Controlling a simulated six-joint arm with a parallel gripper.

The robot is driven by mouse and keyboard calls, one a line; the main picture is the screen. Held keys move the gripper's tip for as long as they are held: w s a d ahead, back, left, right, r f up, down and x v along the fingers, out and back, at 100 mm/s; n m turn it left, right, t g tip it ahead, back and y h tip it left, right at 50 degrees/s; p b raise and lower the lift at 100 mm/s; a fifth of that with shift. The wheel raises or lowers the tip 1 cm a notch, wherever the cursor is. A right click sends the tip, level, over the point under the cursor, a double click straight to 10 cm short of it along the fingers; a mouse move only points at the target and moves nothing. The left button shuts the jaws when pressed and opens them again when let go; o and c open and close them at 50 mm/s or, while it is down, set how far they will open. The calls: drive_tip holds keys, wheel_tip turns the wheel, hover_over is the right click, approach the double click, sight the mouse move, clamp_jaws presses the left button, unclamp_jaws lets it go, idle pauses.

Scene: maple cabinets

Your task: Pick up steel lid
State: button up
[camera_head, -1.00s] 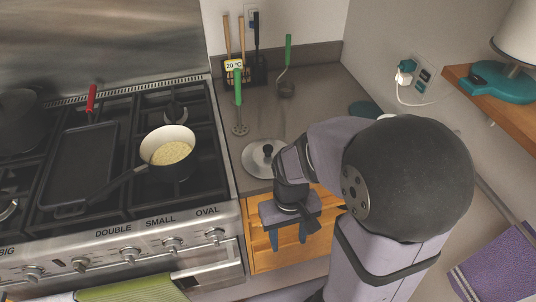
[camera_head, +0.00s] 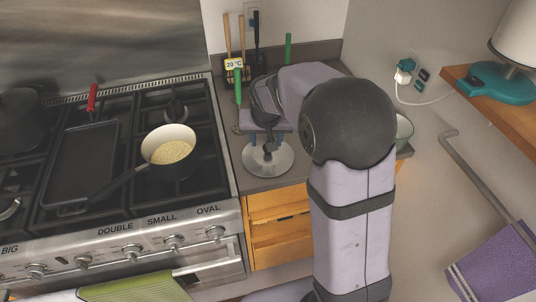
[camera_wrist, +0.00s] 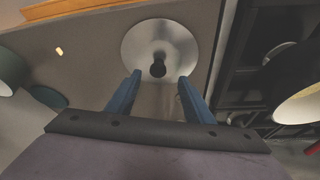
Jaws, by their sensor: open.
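The steel lid (camera_head: 268,162) is a round, shiny disc with a dark knob, lying flat on the grey counter just right of the stove. In the wrist view the lid (camera_wrist: 178,42) lies ahead of my fingers, its knob (camera_wrist: 157,68) roughly between the lines of the two blue fingers. My gripper (camera_head: 268,141) is above the lid, pointing down, and covers its far part in the head view. In the wrist view my gripper (camera_wrist: 158,80) is open and empty. I cannot tell the exact height between fingertips and knob.
A white pan (camera_head: 168,147) with yellowish food sits on the stove, left of the lid. A utensil rack (camera_head: 238,72) with green-handled tools stands behind my arm. A green cup (camera_head: 404,128) is at the counter's right end.

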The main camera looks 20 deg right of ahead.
drive_tip(key=shift+x, duration=0.8)
drive_tip(key=shift+f+p, duration=0.1)
drive_tip(key=shift+p, duration=0.25)
drive_tip(key=shift+p+x, duration=1)
drive_tip(key=shift+x, duration=1.5)
drive_tip(key=shift+d, duration=0.15)
clamp_jaws()
